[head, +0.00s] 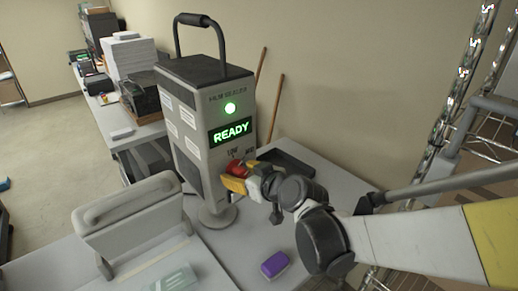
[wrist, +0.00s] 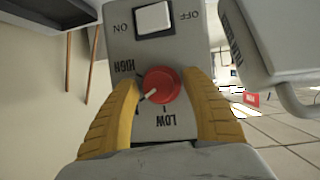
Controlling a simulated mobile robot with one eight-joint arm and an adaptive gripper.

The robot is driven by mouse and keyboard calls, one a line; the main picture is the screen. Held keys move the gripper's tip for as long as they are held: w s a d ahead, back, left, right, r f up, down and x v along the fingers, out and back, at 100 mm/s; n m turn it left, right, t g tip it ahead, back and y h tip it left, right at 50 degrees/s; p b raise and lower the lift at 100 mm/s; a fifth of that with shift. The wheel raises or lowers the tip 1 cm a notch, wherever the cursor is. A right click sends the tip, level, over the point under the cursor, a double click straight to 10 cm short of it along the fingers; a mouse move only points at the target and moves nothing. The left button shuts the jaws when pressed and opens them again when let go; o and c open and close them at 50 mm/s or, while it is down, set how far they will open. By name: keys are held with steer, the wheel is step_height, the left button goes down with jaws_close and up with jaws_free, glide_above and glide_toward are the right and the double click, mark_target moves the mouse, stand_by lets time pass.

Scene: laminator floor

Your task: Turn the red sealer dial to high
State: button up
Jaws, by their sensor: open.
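The red sealer dial (wrist: 161,85) is on the lower front of the grey sealer (head: 183,112) and shows upside down in the wrist view. Its white pointer aims left and slightly down in that view, between the LOW and HIGH labels. My gripper (wrist: 162,82) is open, with one yellow finger on each side of the dial. I cannot tell whether the fingers touch it. In the head view the dial (head: 236,167) is partly hidden by my gripper. The display reads READY below a lit green lamp.
A white ON/OFF switch (wrist: 154,18) sits near the dial. A purple block (head: 274,264) lies on the table in front, and a dark tray (head: 285,161) lies behind my gripper. A beige panel-shaped machine (head: 130,221) stands left. A wire rack (head: 480,130) is at right.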

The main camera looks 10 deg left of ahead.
jaws_close()
stand_by(0.4)
steer(key=shift+w+f+m+g+y+b, duration=0.15)
steer(key=shift+m+g+y+b, duration=0.5)
steer(key=shift+m+b, duration=0.35)
steer(key=m+g+y+b, duration=0.1)
steer(key=m+b, duration=0.1)
steer(key=shift+m, duration=0.3)
steer(key=m+g+y+b, duration=0.1)
steer(key=m+y+b, duration=0.1)
steer(key=m+b, duration=0.1)
steer(key=shift+m+g, duration=0.25)
steer(key=shift+m, duration=0.15)
